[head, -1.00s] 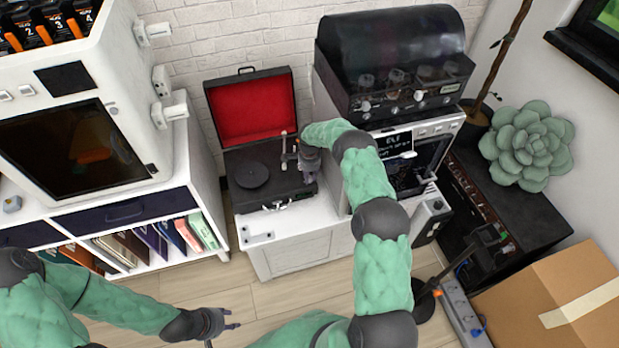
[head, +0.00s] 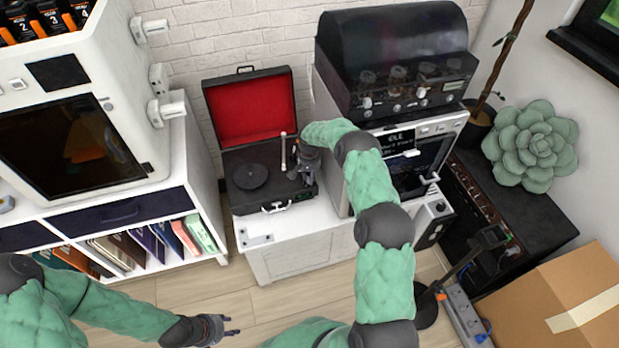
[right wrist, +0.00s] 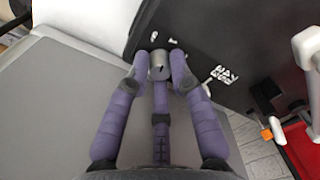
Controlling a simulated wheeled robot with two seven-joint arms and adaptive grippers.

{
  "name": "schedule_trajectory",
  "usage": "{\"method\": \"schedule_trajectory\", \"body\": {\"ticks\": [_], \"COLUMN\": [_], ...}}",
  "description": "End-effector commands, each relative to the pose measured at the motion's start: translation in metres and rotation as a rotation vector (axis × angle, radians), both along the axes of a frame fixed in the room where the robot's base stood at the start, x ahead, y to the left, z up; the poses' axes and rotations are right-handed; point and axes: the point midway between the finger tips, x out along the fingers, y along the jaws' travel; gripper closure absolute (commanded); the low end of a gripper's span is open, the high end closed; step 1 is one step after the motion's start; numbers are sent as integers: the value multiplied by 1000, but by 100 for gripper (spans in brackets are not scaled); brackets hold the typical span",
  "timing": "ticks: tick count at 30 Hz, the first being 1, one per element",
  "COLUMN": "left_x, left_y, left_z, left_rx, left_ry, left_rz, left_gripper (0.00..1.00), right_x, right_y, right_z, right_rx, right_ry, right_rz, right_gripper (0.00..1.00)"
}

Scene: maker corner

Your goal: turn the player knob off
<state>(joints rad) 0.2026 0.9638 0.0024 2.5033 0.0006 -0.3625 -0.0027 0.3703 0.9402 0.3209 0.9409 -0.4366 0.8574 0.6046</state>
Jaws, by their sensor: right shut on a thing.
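The record player (head: 236,193) is a dark suitcase type with a raised red-lined lid (head: 252,112), standing on a white cabinet. In the right wrist view its dark panel (right wrist: 195,30) carries small white marks and a short silver knob (right wrist: 158,62). My right gripper (right wrist: 159,72) has its purple fingers on both sides of the knob, shut on it. In the head view the right gripper (head: 305,178) is at the player's right side and hides the knob. My left gripper (head: 234,325) is empty, fingers apart, low over the floor.
A black-topped machine (head: 395,60) stands right of the player, close to my right arm. A white shelf unit (head: 200,160) with books stands at the left. The tonearm (head: 284,150) is near my right gripper. A cardboard box (head: 560,300) is at lower right.

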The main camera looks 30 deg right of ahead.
Motion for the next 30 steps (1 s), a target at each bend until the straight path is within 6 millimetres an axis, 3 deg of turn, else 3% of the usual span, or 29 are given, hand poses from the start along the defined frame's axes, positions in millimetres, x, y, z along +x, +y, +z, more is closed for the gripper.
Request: {"method": "schedule_trajectory", "body": {"ticks": [15, 30], "left_x": [0, 0], "left_y": [0, 0], "left_z": [-6, -7], "left_rx": [0, 0], "left_ry": [0, 0], "left_rz": [0, 0], "left_gripper": [60, 60], "right_x": [-1, 0], "right_y": [0, 0], "right_z": [-1, -1], "right_rx": [1, 1], "right_ry": [1, 1], "right_rz": [381, 481], "right_gripper": [100, 100]}}
